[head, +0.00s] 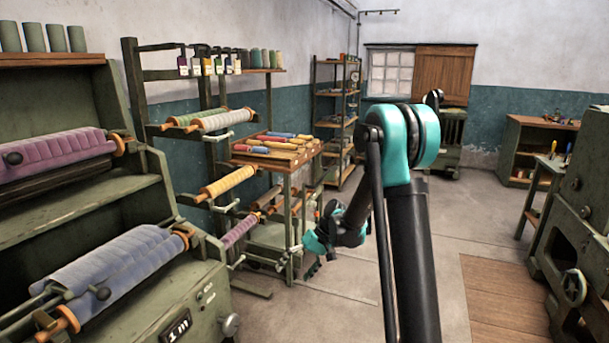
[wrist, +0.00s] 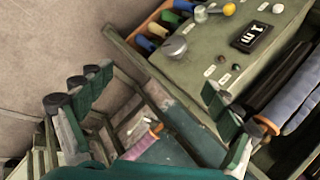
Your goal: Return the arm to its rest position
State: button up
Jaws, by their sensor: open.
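My gripper (head: 314,254) hangs in front of the green thread rack in the head view, at the end of my teal and black arm (head: 408,190). The arm rises in the middle of the picture, bends at a teal joint and folds back down toward the gripper. In the wrist view my gripper (wrist: 152,103) is open, its fingers spread wide to left and right. Nothing is held between them. A purple spool (wrist: 143,141) shows beyond the fingers, apart from them. The gripper's fingertips are small and dark in the head view.
A green rack (head: 138,85) with thread rolls and a wooden tray of colored spools (head: 276,146) stands behind the gripper. A green machine with purple and blue rolls (head: 125,262) fills the left. Another machine (head: 587,215) stands right. Floor (head: 445,218) between is open.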

jog(key=s+d+r+m+t+h, duration=0.2)
jog(key=s+d+m+t+h, duration=0.2)
jog(key=s+d, duration=1.8)
jog(key=t+h, duration=0.2)
jog(key=h, duration=0.1)
jog(key=shift+s+d, duration=0.3)
